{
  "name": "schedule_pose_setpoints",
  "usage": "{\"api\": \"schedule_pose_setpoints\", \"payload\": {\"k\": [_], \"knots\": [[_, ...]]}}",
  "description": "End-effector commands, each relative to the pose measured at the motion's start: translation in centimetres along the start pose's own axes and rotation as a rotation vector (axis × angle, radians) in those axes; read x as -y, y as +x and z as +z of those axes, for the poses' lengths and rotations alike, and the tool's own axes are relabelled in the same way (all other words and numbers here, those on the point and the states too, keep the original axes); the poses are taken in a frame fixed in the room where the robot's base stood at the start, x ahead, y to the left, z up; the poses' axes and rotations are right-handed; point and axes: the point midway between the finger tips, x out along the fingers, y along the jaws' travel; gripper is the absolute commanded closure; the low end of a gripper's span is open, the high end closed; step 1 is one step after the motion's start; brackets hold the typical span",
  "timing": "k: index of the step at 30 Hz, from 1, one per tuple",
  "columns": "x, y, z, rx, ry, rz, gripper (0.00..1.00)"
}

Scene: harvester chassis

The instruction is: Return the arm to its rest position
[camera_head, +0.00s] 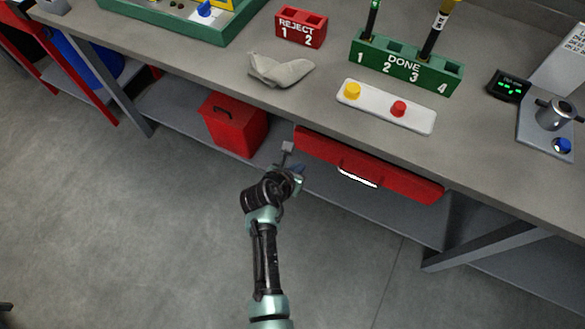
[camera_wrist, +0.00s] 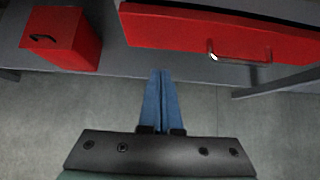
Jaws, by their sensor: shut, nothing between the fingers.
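My arm reaches up from the bottom of the head view, bent at a dark joint, in front of the workbench (camera_head: 225,75). My gripper (camera_head: 298,170) is at its end, below the bench's front edge and left of the red drawer (camera_head: 400,180). In the wrist view my gripper (camera_wrist: 161,74) shows two blue fingers lying together, with nothing between them. The fingertips are near the lower shelf's edge, between the red box (camera_wrist: 62,38) and the drawer (camera_wrist: 220,36). The fingers are small and partly hidden in the head view.
On the bench are a green DONE rack (camera_head: 405,68) with two upright tools, a red REJECT block (camera_head: 301,27), a grey cloth (camera_head: 279,70) and a white button panel (camera_head: 386,107). A red lidded box (camera_head: 235,125) stands on the lower shelf. The floor (camera_head: 130,240) is clear.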

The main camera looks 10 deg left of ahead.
Motion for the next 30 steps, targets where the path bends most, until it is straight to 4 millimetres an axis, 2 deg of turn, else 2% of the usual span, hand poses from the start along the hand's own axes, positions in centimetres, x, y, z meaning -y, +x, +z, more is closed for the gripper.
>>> {"api": "schedule_pose_setpoints", "payload": {"k": [1, 6, 15, 17, 20, 23, 24, 26, 27, 30], "knots": [[0.0, -1.0, 0.0, -0.002, -0.001, 0.001, 1.00], [0.0, -3.0, -0.1, -0.001, -0.003, 0.001, 1.00], [0.0, -4.1, -0.2, -0.002, -0.002, 0.000, 1.00], [-0.1, -4.2, 0.4, 0.006, 0.016, 0.005, 1.00], [-0.8, -4.8, 3.4, 0.049, 0.137, 0.036, 1.00], [-1.8, -6.5, 9.0, 0.125, 0.374, 0.110, 1.00], [-2.2, -7.6, 11.7, 0.159, 0.490, 0.154, 1.00], [-2.5, -9.5, 16.0, 0.208, 0.673, 0.229, 1.00], [-2.7, -11.0, 18.8, 0.237, 0.795, 0.287, 1.00], [-2.7, -15.2, 25.2, 0.293, 1.083, 0.447, 1.00]]}}
